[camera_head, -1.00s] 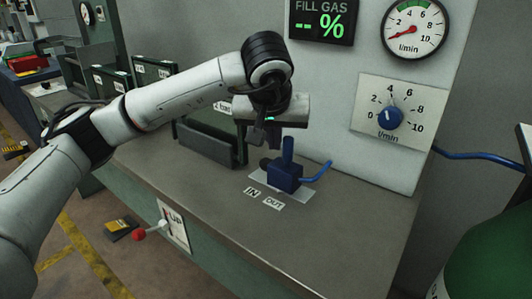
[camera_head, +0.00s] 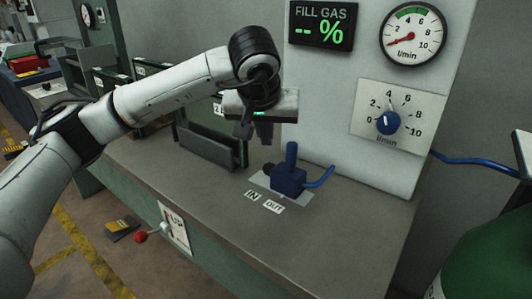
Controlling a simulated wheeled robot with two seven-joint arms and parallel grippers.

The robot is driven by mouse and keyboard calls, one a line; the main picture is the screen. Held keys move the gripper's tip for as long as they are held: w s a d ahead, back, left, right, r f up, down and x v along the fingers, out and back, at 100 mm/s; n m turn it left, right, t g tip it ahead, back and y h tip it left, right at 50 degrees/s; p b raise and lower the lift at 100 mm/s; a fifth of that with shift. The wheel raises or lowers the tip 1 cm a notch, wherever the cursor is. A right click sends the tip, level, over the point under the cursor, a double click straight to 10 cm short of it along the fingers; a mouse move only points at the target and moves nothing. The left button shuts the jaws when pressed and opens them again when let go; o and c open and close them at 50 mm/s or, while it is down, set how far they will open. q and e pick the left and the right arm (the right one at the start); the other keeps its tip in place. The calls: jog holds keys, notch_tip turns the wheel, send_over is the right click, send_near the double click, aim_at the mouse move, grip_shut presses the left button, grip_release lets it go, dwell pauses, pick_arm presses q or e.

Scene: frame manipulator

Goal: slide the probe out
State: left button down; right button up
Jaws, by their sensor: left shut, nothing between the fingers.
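The probe is a blue block (camera_head: 288,181) with an upright blue post (camera_head: 291,156), a dark tip at its left and a blue hose (camera_head: 321,177) at its right. It sits on a light plate (camera_head: 301,197) on the grey bench, behind the IN label (camera_head: 252,195) and the OUT label (camera_head: 273,207). My left gripper (camera_head: 254,137) is above and to the left of the post, apart from it, shut and empty. My right gripper is out of view.
Dark upright panels in a rack (camera_head: 208,148) stand left of the probe. A wall panel behind carries a FILL GAS display (camera_head: 321,25), a flow gauge (camera_head: 412,34) and a blue knob (camera_head: 388,123). The bench front (camera_head: 300,240) is clear.

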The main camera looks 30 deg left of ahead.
pick_arm(q)
jog(key=w+p+v, duration=0.1)
jog(key=p+v, duration=0.3)
jog(key=v, duration=0.2)
jog(key=shift+d+r, duration=0.4)
jog(key=shift+r, duration=0.2)
jog(key=shift+s, duration=0.15)
